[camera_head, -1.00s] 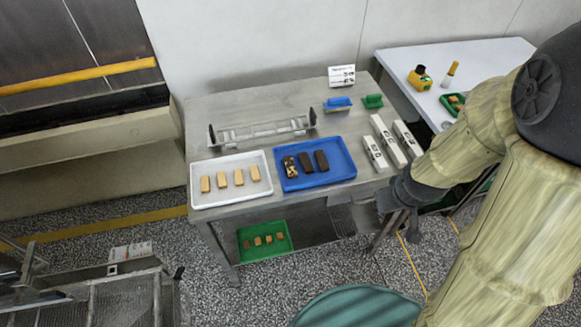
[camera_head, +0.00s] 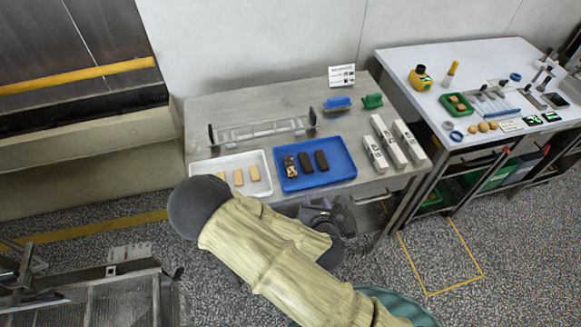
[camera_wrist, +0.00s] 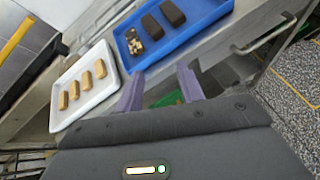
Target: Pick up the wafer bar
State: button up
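Tan wafer bars (camera_head: 239,177) lie in a row in the white tray (camera_head: 262,158) at the table's front left. My arm hides the tray's front left part in the head view. In the wrist view several wafer bars (camera_wrist: 87,80) show in the white tray (camera_wrist: 110,89), left of my fingers. My gripper (camera_wrist: 160,82) is open and empty, its two purple fingers apart. In the head view my gripper (camera_head: 325,215) is at the table's front edge, in front of the blue tray (camera_head: 335,172), to the right of the wafer bars.
The blue tray holds two dark bars (camera_head: 313,160) and a patchy brown-and-tan bar (camera_head: 291,165). A clear rack (camera_head: 262,131) stands behind the trays. White blocks (camera_head: 388,143) lie to the right. A second table (camera_head: 430,65) with tools stands further right.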

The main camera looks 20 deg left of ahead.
aim_at(295, 188)
jog(key=a+n+y, duration=0.1)
jog(key=s+a+n, duration=0.1)
jog(key=n, duration=0.1)
jog(key=a+n+y, duration=0.1)
jog(key=n, duration=0.1)
jog(key=shift+s+a+r+y, duration=0.15)
jog(key=shift+s+r+y, duration=0.05)
jog(key=shift+s+y, duration=0.15)
jog(key=b+x, duration=0.8)
jog(key=x, duration=0.3)
jog(key=shift+w, duration=0.25)
jog(key=shift+w+a+f, duration=0.15)
jog(key=shift+w+f, duration=0.15)
jog(key=shift+w, duration=0.1)
